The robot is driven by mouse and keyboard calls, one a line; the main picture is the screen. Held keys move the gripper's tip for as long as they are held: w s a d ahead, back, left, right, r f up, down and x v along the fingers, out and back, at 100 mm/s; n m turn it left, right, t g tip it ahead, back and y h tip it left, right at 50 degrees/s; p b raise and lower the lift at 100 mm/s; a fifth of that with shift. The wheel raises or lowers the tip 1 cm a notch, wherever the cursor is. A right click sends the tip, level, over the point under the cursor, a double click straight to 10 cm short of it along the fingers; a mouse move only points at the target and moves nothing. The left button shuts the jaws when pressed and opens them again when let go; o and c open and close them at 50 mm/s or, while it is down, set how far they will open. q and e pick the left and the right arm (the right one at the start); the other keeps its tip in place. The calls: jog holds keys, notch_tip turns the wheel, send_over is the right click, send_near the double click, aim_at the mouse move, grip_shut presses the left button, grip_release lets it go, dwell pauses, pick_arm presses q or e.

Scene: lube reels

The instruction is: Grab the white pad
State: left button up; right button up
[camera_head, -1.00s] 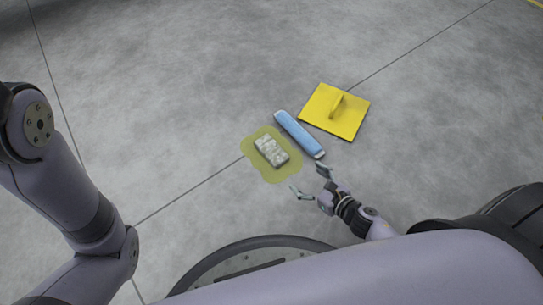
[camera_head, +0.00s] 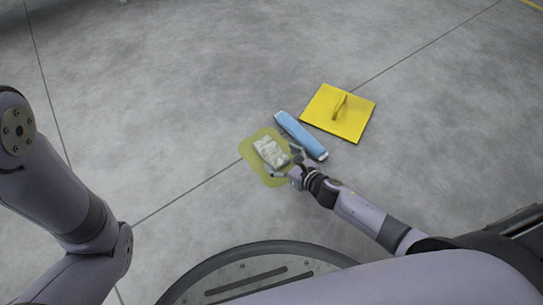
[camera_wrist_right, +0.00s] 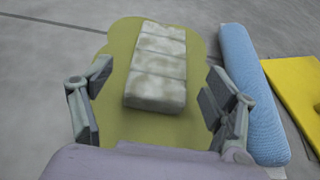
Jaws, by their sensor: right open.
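The white pad (camera_head: 271,152) is a segmented whitish block with yellowish stains. It lies on a yellow-green puddle (camera_head: 252,148) on the floor. I cannot tell whether a finger touches the pad. My left arm shows at the left of the head view, but its gripper is out of view.
A blue roll (camera_head: 301,135) lies just right of the puddle, close to my right finger; it also shows in the wrist view (camera_wrist_right: 252,95). A yellow square plate with a handle (camera_head: 325,117) lies beyond it. The floor left of the puddle is clear.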

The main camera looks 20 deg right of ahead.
aim_at(272, 153)
jog(key=shift+b+x, duration=0.45)
jog(key=shift+x, duration=0.8)
jog(key=shift+c, duration=0.4)
jog(key=c, duration=1.1)
jog(key=shift+c, duration=0.2)
